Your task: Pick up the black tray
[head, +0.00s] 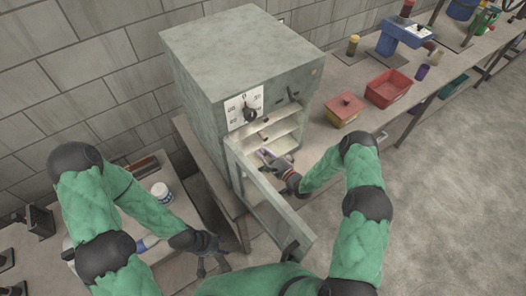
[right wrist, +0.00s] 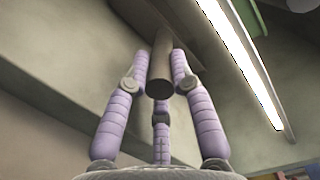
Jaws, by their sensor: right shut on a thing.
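The grey cabinet (head: 243,60) stands with its door (head: 268,195) swung open, and pale shelves (head: 282,132) show inside. My right gripper (head: 266,156) reaches into the opening, at a lower shelf. In the right wrist view its purple fingers (right wrist: 160,75) are closed around a dark brown cylindrical bar (right wrist: 160,68). I cannot tell whether this bar belongs to the black tray, and no whole black tray can be made out. My left gripper (head: 214,266) hangs beside the cabinet, left of the door, with its fingers apart and empty.
A red bin (head: 388,88), a red-lidded yellow box (head: 345,110) and a blue machine (head: 405,32) stand on the bench right of the cabinet. A white jar (head: 161,192) stands on the left bench. The open door juts out between my arms. The floor at right is clear.

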